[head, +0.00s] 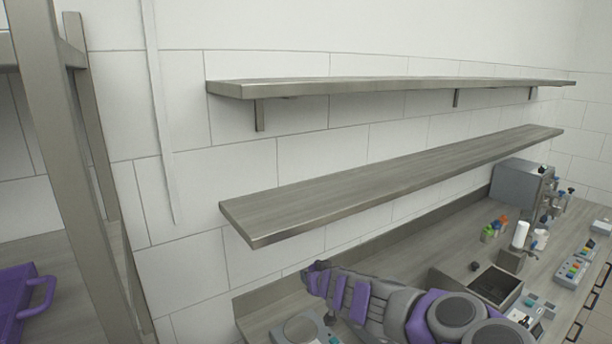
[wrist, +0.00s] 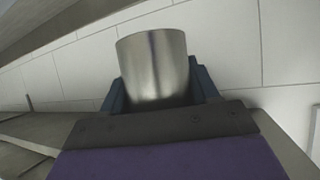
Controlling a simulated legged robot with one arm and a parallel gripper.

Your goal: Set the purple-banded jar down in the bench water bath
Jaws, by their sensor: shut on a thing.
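A plain metal cylinder, the jar (wrist: 155,65), stands between the dark fingers of my gripper (wrist: 160,88) in the wrist view. The gripper is shut on it. No purple band shows on the part I see; its lower part is hidden by the gripper. In the head view my gripper (head: 318,270) is at the far left end of my arm, near the wall and below the lower shelf. The jar cannot be made out there. A grey basin with a dark inside (head: 452,283), which looks like the water bath, sits on the bench to the right of my gripper.
Two long wall shelves (head: 380,185) hang above the bench and look empty. A metal rack (head: 62,130) stands at the left with a purple crate (head: 15,305).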

